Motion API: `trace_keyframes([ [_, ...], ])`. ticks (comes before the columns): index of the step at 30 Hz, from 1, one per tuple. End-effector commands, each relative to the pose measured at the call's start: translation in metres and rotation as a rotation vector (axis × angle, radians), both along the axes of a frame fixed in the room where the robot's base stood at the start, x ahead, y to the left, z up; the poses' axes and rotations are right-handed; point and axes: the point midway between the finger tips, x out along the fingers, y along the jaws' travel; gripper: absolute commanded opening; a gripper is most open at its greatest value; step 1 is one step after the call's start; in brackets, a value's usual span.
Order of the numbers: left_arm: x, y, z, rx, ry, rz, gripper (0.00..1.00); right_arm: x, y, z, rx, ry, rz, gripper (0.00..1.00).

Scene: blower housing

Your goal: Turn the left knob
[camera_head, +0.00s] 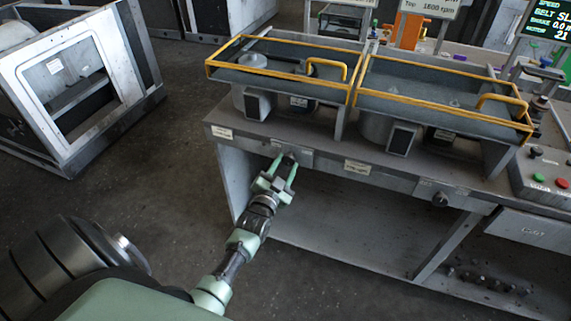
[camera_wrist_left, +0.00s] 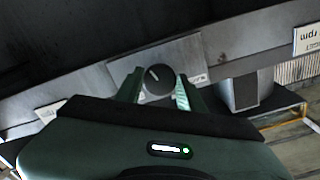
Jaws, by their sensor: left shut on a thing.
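The left knob, a dark round knob with a pale pointer line, shows in the left wrist view (camera_wrist_left: 156,82) on a grey plate on the bench's front edge. My left gripper (camera_head: 284,167) reaches up to that edge from below, and its green fingers are around the knob, one on each side. The gripper is shut on the knob, and it also shows in the left wrist view (camera_wrist_left: 157,88). In the head view the fingers mostly hide this knob. A second dark knob (camera_head: 440,199) is on the same front edge farther right. My right gripper is not in view.
The bench (camera_head: 330,160) carries two yellow-framed guards (camera_head: 280,82) over grey motors. A control box (camera_head: 545,178) with green and red buttons stands at its right end. A white-framed machine (camera_head: 88,95) stands at left. Open floor lies between it and the bench.

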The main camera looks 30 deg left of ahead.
Motion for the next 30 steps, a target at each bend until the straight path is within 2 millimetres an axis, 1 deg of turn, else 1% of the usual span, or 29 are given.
trace_keyframes([
  [9,-0.0006,0.0003,-0.0009,0.287,0.071,0.000,0.00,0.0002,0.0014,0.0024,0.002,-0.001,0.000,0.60],
  [15,-0.0008,0.0006,-0.0012,0.435,0.108,0.001,0.00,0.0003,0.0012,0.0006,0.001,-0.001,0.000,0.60],
  [24,-0.0008,0.0007,-0.0011,0.579,0.143,-0.001,0.00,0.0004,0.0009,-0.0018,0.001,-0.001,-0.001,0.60],
  [30,-0.0008,0.0008,-0.0007,0.616,0.152,-0.001,0.00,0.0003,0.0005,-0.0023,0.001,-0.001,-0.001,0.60],
])
